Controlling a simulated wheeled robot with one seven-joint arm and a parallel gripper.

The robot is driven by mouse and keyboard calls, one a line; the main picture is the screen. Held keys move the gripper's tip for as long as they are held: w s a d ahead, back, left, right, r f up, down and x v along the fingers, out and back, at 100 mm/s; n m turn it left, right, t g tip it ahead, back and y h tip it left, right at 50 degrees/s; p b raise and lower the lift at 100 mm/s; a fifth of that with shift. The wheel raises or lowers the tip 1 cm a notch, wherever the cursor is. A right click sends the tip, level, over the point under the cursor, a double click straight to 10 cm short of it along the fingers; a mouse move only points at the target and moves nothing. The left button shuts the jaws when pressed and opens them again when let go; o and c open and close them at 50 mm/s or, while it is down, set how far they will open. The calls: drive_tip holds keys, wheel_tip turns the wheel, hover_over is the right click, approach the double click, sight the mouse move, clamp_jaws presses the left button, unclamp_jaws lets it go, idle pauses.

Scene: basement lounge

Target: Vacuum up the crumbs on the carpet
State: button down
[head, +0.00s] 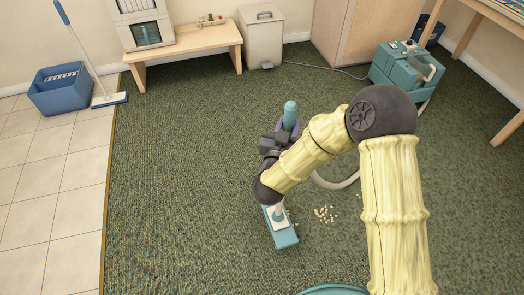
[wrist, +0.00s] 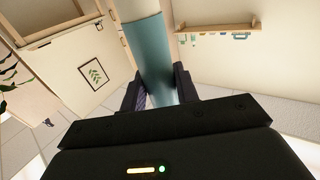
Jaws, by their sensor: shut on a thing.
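My gripper (head: 287,133) is shut on the teal vacuum wand (head: 290,110). In the wrist view the wand (wrist: 150,55) stands between the two dark fingers (wrist: 158,88). The wand's teal floor head (head: 282,232) rests on the green carpet, below my wrist. A patch of pale crumbs (head: 325,214) lies on the carpet just right of the floor head, apart from most of it. My arm may hide more crumbs. The teal vacuum body (head: 405,66) stands at the back right. Its pale hose (head: 338,184) runs partly behind my arm.
A blue bucket (head: 67,92) and a mop (head: 108,99) stand at the left by the tiles. A low wooden bench (head: 190,42), a grey bin (head: 262,38) and a cabinet (head: 355,30) line the back wall. A table stands at right. The carpet left of the floor head is clear.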

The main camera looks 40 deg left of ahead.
drive_tip(key=s+a+f+n+y+b, duration=0.1)
drive_tip(key=s+a+f+b, duration=0.2)
drive_tip(key=s+a+b, duration=0.1)
drive_tip(key=s+b, duration=0.1)
drive_tip(key=s, duration=0.1)
drive_tip(key=shift+s+a+f+b, duration=0.15)
drive_tip(key=shift+s+f+b, duration=0.15)
drive_tip(key=shift+s, duration=0.05)
